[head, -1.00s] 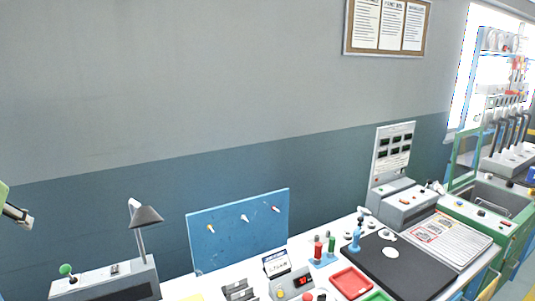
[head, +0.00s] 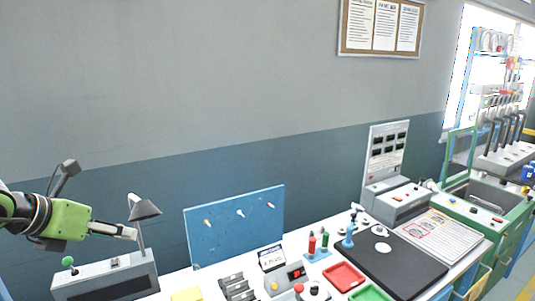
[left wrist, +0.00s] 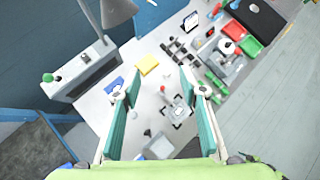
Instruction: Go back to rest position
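My left gripper (head: 128,233) reaches in from the left in the head view, on a green wrist. It is up in the air in front of the grey box with the desk lamp (head: 146,211). In the left wrist view its two teal-padded fingers (left wrist: 163,95) stand wide apart with nothing between the pads. The white bench top (left wrist: 118,77) lies below them. My right gripper is in neither view.
The bench holds a yellow pad (head: 187,295), a blue tool board (head: 235,228), a red tray (head: 344,276), a green tray (head: 369,294) and a black mat (head: 411,269). The lamp stands close to the left gripper.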

